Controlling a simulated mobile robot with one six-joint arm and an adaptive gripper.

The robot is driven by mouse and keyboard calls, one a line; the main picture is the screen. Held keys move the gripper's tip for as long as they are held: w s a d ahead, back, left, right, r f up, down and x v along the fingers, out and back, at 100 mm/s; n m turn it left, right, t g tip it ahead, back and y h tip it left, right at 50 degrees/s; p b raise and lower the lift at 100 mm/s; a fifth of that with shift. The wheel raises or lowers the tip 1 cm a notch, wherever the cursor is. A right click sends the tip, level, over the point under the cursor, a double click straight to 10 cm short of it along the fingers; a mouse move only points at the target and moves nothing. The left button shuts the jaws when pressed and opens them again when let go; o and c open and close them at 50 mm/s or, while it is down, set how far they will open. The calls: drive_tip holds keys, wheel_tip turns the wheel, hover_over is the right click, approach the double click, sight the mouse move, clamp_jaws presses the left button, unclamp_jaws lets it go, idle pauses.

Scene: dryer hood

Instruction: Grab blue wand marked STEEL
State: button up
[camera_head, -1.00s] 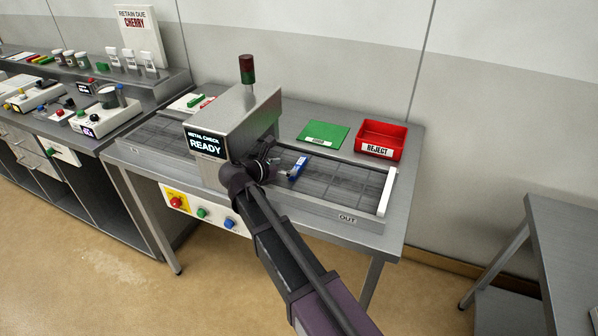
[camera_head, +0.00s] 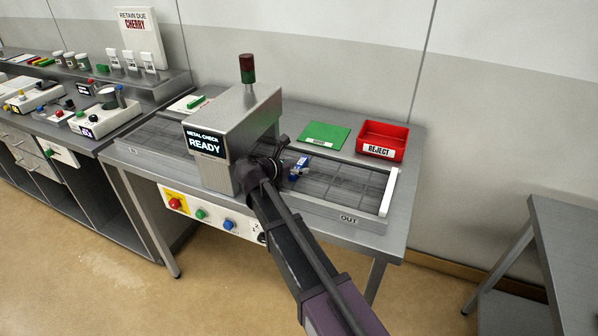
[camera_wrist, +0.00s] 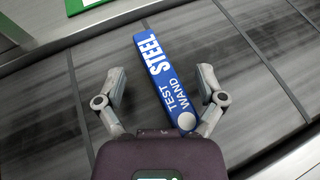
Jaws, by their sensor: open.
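The blue wand (camera_wrist: 163,78) has white letters reading STEEL TEST WAND and a pale round spot at its near end. It lies on the dark conveyor belt (camera_wrist: 45,105). In the wrist view my gripper (camera_wrist: 160,80) is open, with the wand between its two fingers, nearer the right finger. No finger clearly touches the wand. In the head view the wand (camera_head: 300,168) is partly hidden by my gripper (camera_head: 284,160), just right of the metal check housing.
The metal check housing (camera_head: 232,125), its screen reading READY, stands close left of my gripper. A green mat (camera_head: 325,135) and a red REJECT bin (camera_head: 382,140) are behind the belt. A white bar (camera_head: 389,192) closes the belt's right end. The belt's right part is clear.

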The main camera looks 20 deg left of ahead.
drive_tip(key=shift+w+d+f, duration=0.1)
drive_tip(key=shift+w+d, duration=0.05)
drive_tip(key=shift+w, duration=0.1)
drive_tip(key=shift+c, duration=0.2)
clamp_jaws()
idle(0.3)
